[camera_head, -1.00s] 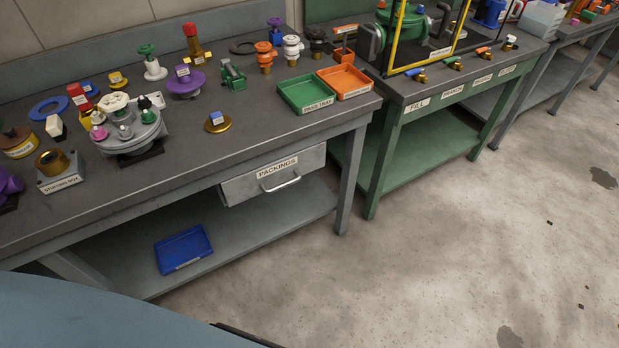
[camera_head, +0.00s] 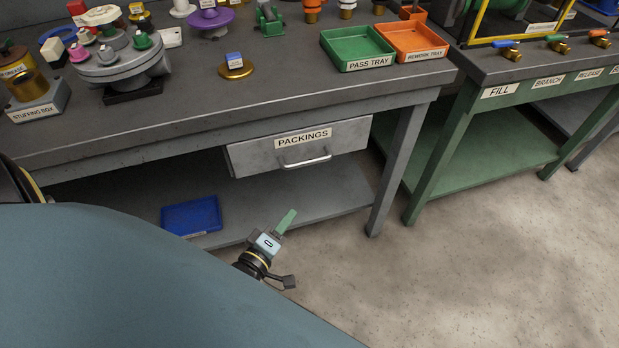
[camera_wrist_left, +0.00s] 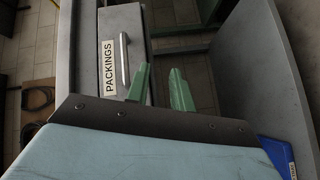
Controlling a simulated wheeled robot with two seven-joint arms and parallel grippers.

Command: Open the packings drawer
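The packings drawer (camera_head: 240,160) is a grey box under the workbench top, with a PACKINGS label (camera_head: 303,139) and a metal bar handle (camera_head: 306,163). Its front looks flush or nearly so with the bench, so it appears shut. My left gripper (camera_head: 285,222) has green fingers and is below and in front of the drawer, apart from the handle. In the left wrist view, its two fingers (camera_wrist_left: 160,88) stand apart with nothing between them. There the handle (camera_wrist_left: 124,58) and label (camera_wrist_left: 108,68) lie just beyond, left of the fingers. My right gripper is not in view.
A blue tray (camera_head: 192,217) lies on the lower shelf. The grey bench top (camera_head: 190,100) holds a green pass tray (camera_head: 358,48), an orange rework tray (camera_head: 410,40) and several valve parts. A green bench (camera_head: 490,130) stands to the right. The floor in front is clear.

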